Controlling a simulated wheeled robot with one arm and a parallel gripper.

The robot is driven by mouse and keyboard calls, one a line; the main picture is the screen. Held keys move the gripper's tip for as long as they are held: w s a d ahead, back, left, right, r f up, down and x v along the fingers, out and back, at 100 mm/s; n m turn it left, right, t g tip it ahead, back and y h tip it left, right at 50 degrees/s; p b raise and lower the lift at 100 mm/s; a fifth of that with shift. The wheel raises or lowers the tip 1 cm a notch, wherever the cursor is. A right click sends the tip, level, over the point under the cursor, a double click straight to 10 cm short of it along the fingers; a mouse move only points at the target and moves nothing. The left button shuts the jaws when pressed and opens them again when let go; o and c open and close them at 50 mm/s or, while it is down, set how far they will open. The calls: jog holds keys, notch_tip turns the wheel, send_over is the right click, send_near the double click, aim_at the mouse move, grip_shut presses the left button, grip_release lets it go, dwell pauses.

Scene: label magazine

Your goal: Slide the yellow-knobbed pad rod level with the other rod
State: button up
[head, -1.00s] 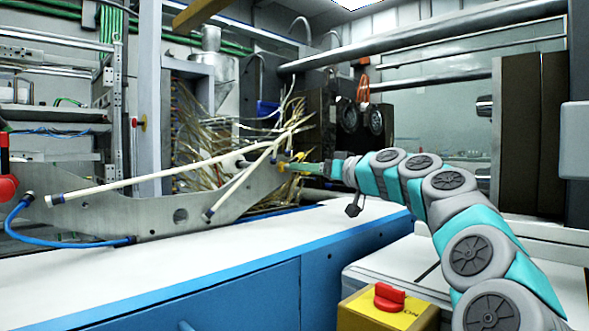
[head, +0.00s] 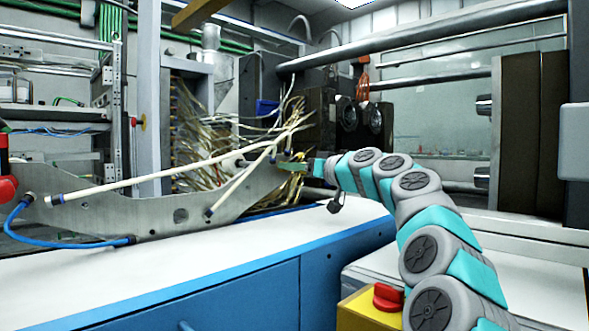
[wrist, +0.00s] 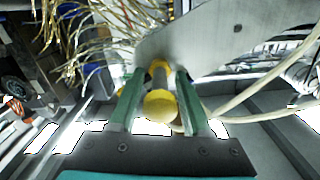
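The yellow knob (wrist: 160,106) of the pad rod shows large in the middle of the wrist view, with a short grey shaft behind it. My gripper (wrist: 160,74) has its two green fingers either side of the knob, with a narrow gap to it on each side. More yellow shows beyond, near the fingertips; I cannot tell what it belongs to. In the head view my gripper (head: 292,167) is at the right end of the grey metal plate (head: 130,212), and mostly hides the knob. I cannot make out the other rod clearly.
Two pale hoses (head: 130,183) cross in front of the plate. Many loose tan cables (head: 200,135) hang behind it. A white-topped blue cabinet (head: 200,265) lies below, its top clear. A red knob on a yellow box (head: 388,297) stands at front right.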

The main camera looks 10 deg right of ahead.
grip_shut()
dwell(1.1)
